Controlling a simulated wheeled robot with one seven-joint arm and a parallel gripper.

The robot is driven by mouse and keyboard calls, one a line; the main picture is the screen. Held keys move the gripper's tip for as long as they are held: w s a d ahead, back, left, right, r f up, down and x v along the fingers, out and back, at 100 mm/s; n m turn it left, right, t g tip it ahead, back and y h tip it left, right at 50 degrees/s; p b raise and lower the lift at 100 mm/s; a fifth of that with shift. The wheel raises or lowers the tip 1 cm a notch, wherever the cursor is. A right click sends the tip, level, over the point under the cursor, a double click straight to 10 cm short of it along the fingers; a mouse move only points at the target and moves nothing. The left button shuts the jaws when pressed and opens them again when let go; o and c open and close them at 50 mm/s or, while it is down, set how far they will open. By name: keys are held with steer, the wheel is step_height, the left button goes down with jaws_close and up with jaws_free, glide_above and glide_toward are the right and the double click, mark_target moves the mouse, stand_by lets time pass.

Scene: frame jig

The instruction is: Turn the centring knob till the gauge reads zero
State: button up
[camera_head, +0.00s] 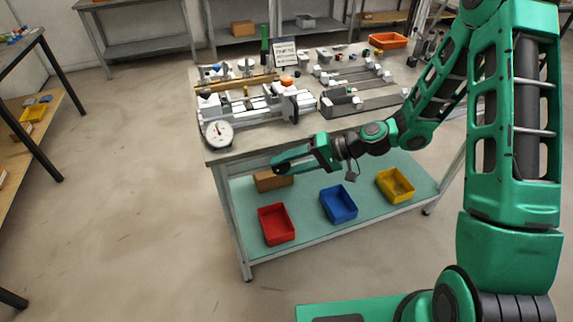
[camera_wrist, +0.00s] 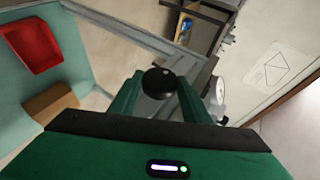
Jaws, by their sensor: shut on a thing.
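The gauge (camera_head: 218,132) is a round white dial at the near left corner of the bench, by the frame jig (camera_head: 258,108). Its reading is too small to tell. A white round part that looks like the gauge shows edge-on in the wrist view (camera_wrist: 221,90). My gripper (camera_head: 278,164) reaches left, in front of the bench and below its top edge. In the wrist view, a black round knob (camera_wrist: 158,81) with a small white mark lies between my green fingers, which are shut on it. The head view does not show this knob.
On the bench's lower shelf (camera_head: 310,211) are a cardboard box (camera_head: 270,181), a red bin (camera_head: 276,224), a blue bin (camera_head: 338,204) and a yellow bin (camera_head: 395,185). A sign (camera_head: 284,53) and an orange tray (camera_head: 388,40) stand on the benchtop. The floor at left is clear.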

steer(key=shift+d+f, duration=0.1)
steer(key=shift+f, duration=0.05)
steer(key=o, duration=1)
steer(key=v, duration=1)
steer(key=shift+d+r, duration=0.25)
steer(key=shift+d, duration=0.05)
